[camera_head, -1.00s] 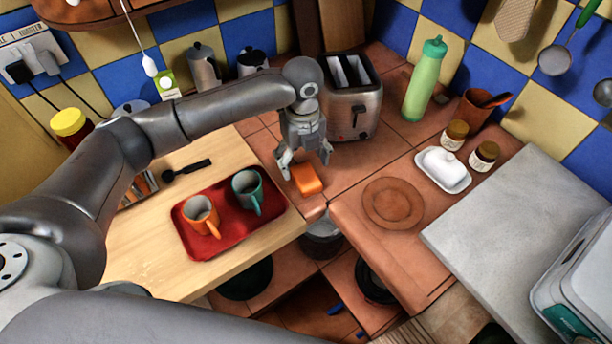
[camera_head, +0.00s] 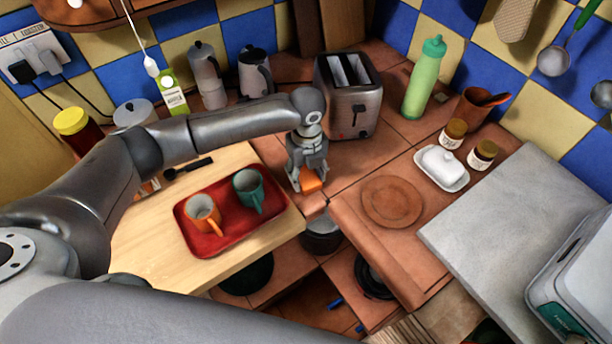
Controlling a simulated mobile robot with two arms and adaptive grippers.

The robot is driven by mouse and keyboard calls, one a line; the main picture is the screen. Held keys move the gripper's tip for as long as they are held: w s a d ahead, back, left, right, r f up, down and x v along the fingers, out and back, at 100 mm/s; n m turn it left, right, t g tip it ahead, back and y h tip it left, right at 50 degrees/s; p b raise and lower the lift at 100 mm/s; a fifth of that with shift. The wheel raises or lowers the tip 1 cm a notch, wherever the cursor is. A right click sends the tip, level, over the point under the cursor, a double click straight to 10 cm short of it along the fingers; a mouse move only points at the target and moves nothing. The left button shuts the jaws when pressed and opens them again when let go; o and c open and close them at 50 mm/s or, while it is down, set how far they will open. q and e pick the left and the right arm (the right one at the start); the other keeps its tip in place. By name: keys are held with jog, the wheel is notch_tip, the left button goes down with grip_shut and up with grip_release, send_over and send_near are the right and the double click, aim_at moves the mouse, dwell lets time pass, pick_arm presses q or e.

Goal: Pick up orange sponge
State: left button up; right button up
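The orange sponge (camera_head: 311,184) lies on the terracotta tile counter, just right of the wooden board and in front of the toaster. My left gripper (camera_head: 309,180) is down at the sponge, pointing downward, with a finger on either side of it. The gripper covers the sponge's rear part. I cannot tell whether the fingers press on the sponge or stand just clear of it. My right gripper is not in view.
A red tray (camera_head: 224,236) with an orange mug (camera_head: 203,212) and a teal mug (camera_head: 249,189) sits left of the sponge. The toaster (camera_head: 348,98) stands close behind. A round brown plate (camera_head: 392,202) lies right. The counter's inner edge is near in front.

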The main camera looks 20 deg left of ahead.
aim_at(307, 175)
pick_arm(q)
jog(key=shift+c, duration=0.2)
jog(key=shift+w+r, duration=0.1)
jog(key=shift+r, duration=0.4)
notch_tip(307, 175, up, 2)
jog(key=shift+r+b, duration=0.15)
jog(key=shift+b, duration=0.15)
jog(key=s+d+r+b, duration=0.2)
jog(key=s+d+r, duration=0.5)
jog(key=s, duration=0.5)
notch_tip(307, 175, up, 3)
jog(key=shift+d+f, duration=0.15)
jog(key=shift+d, duration=0.15)
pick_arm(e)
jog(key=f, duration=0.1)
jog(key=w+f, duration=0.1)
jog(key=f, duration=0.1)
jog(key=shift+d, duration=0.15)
